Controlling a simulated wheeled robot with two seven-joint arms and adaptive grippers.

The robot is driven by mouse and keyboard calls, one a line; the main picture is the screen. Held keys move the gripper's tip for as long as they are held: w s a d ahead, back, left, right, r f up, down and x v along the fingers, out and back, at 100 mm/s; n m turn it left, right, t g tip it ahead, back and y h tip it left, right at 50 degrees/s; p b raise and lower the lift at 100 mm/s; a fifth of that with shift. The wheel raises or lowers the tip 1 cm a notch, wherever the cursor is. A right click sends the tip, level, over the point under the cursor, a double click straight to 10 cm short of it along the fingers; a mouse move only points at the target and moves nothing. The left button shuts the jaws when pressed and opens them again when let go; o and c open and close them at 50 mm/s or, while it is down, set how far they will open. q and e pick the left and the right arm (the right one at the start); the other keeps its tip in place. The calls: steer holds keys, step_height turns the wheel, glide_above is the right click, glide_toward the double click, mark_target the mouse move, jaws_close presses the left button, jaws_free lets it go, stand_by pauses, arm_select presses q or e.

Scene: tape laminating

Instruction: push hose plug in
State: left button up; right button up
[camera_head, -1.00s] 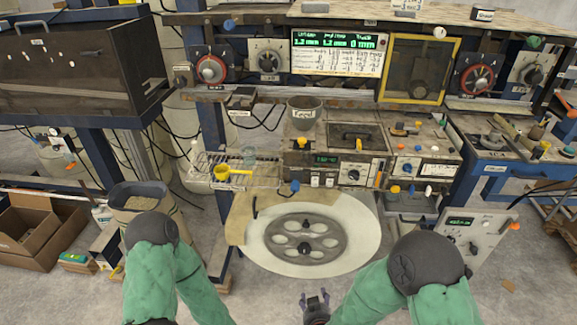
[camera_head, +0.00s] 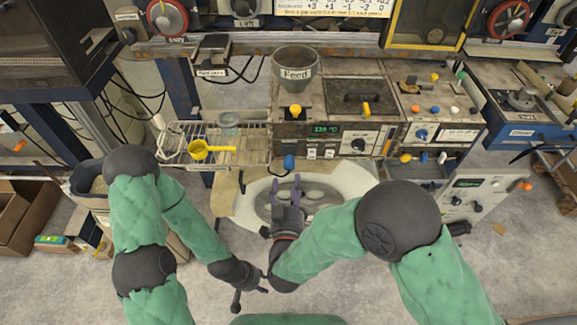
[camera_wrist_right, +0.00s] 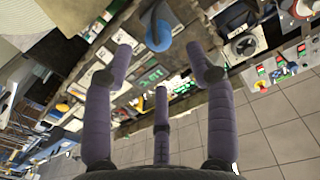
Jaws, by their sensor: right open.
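A blue plug-like knob (camera_head: 289,162), which I take to be the hose plug, is at the front lower edge of the machine, below the green display. In the right wrist view the blue piece (camera_wrist_right: 158,36) has a dark curved band beside it. My right gripper (camera_head: 287,185) is open, its purple fingers pointing up towards the blue piece and just short of it. In the wrist view its fingers (camera_wrist_right: 161,75) are spread with nothing between them. My left gripper (camera_head: 252,296) hangs low, well away from the machine, with its dark fingers apart and empty.
A round reel (camera_head: 340,178) lies behind my right gripper. A wire rack (camera_head: 255,150) with a yellow scoop (camera_head: 205,149) is to the left. A feed hopper (camera_head: 296,75) stands above. A control cabinet (camera_head: 478,190) is at right. Open floor lies in front.

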mark_target(289, 169)
steer(key=w+b, duration=0.1)
steer(key=w, duration=0.6)
steer(key=shift+d, duration=0.1)
steer(key=shift+c, duration=0.2)
